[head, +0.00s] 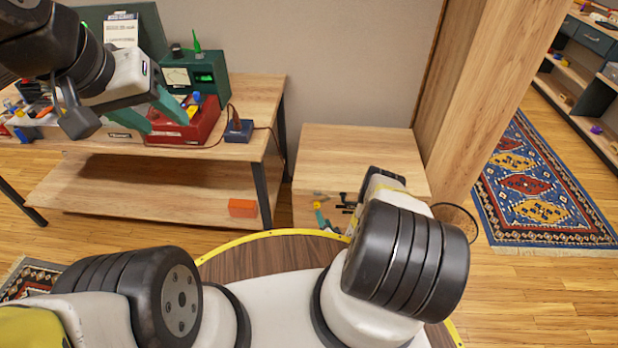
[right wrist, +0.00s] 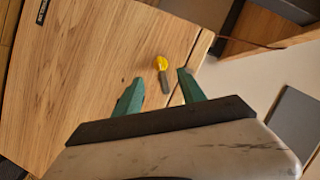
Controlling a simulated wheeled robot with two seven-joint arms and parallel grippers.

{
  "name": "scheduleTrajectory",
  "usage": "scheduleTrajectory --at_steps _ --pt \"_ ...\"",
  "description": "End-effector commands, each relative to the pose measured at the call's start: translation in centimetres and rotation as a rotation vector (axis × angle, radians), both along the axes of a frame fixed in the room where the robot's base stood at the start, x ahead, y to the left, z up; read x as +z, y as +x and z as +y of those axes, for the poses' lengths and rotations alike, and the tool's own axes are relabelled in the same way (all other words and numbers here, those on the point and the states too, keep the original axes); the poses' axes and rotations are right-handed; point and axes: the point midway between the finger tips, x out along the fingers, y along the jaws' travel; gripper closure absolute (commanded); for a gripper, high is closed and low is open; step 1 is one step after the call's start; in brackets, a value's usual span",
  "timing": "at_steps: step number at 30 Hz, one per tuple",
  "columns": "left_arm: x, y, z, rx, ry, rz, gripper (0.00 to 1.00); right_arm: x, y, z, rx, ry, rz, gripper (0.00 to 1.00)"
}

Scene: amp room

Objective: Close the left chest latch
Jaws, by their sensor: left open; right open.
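A pale wooden chest-like box (head: 350,150) stands on the floor right of the workbench in the head view. Its front is partly hidden by my right arm, and no left latch can be made out clearly there. In the right wrist view a wooden panel (right wrist: 95,60) fills much of the picture, with a small yellow and grey part (right wrist: 162,72) on it, possibly a latch. My right gripper (right wrist: 160,92) is open; in that view the part appears just beyond and between its green fingertips. My left gripper (head: 157,113) is open, at the red box on the workbench.
The workbench (head: 262,92) holds a red box (head: 190,128), a green instrument (head: 207,78) and a blue block (head: 238,131) with a cable. An orange block (head: 243,208) lies on its lower shelf. A wooden post (head: 490,90) rises right of the chest.

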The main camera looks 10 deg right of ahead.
Motion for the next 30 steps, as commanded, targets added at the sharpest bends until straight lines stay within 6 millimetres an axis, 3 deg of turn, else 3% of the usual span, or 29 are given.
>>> scheduleTrajectory --at_steps 12,18,25,30 --pt "0.0 0.0 0.0 0.000 0.000 0.000 0.51 -1.3 6.0 0.3 0.002 -0.002 -0.003 0.53" --pt "0.0 0.0 0.0 0.000 0.000 0.000 0.51 -1.5 7.2 0.3 0.001 -0.001 -0.001 0.53" --pt "0.0 0.0 0.0 0.000 0.000 0.000 0.51 -1.6 7.3 0.3 0.000 -0.001 0.000 0.53" --pt "0.0 0.0 0.0 0.000 0.000 0.000 0.51 -1.6 7.3 0.3 0.000 -0.001 0.000 0.84"
